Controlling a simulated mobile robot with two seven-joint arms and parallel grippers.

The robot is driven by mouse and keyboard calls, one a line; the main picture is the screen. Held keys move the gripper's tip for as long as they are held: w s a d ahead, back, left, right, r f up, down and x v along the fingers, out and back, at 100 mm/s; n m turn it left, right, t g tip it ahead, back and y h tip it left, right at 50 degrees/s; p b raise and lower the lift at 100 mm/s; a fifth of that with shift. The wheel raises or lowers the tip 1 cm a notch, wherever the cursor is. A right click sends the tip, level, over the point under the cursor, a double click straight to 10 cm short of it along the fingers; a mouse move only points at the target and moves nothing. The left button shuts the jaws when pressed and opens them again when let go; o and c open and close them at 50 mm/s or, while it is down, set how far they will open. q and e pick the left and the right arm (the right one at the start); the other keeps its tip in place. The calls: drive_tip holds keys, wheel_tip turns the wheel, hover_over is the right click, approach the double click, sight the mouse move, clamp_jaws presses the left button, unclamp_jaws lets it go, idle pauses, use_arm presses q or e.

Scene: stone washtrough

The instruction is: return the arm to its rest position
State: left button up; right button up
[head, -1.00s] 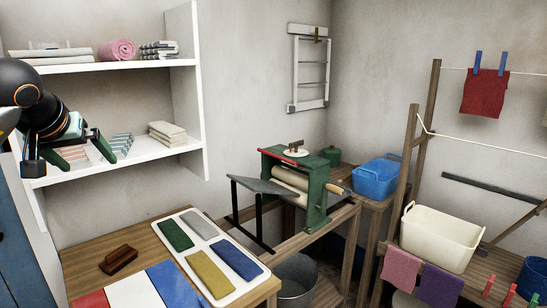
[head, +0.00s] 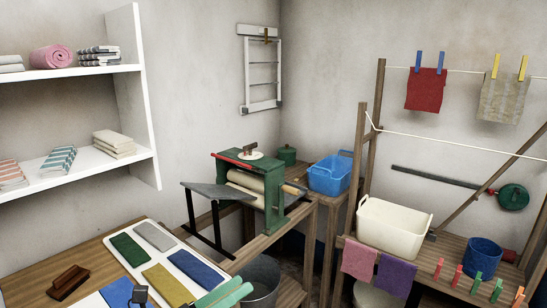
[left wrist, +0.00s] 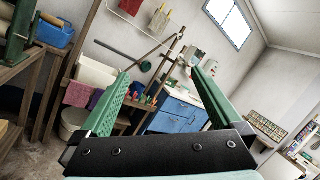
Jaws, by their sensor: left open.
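My left gripper (head: 232,290) shows at the bottom edge of the head view, with its two green fingers pointing right. It is in front of the white tray (head: 140,238) of coloured cloths and overlaps the view of the metal tub (head: 262,281). In the left wrist view the same gripper (left wrist: 162,75) has its fingers spread wide, with nothing between them. The rest of the left arm is mostly out of the picture. My right gripper is not in view.
The wooden table (head: 85,250) holds a brown brush (head: 67,282). A green wringer (head: 262,195) with a grey board stands behind. White shelves (head: 75,170) with folded cloths are at left. A cream basin (head: 393,225) and drying rack (head: 365,140) are at right.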

use_arm(q)
drive_tip(key=s+a+f+n+t+y, duration=0.2)
drive_tip(key=a+f+n+y, duration=0.3)
drive_tip(key=f+n, duration=0.6)
drive_tip(key=s+a+f+n+t+y, duration=0.25)
drive_tip(key=f+n+y, duration=0.4)
drive_tip(key=n, duration=0.75)
drive_tip(key=s+a+f+n+g+y+p, duration=0.1)
drive_tip(key=s+f+n+g, duration=0.5)
drive_tip(key=s+f+n, duration=0.6)
wheel_tip(320, 180, down, 3)
drive_tip(key=s+a+y, duration=0.1)
drive_tip(key=s+y, duration=0.1)
drive_tip(key=shift+s+r+y, duration=0.2)
drive_tip(key=shift+s+y, duration=0.1)
drive_tip(key=shift+y, duration=0.05)
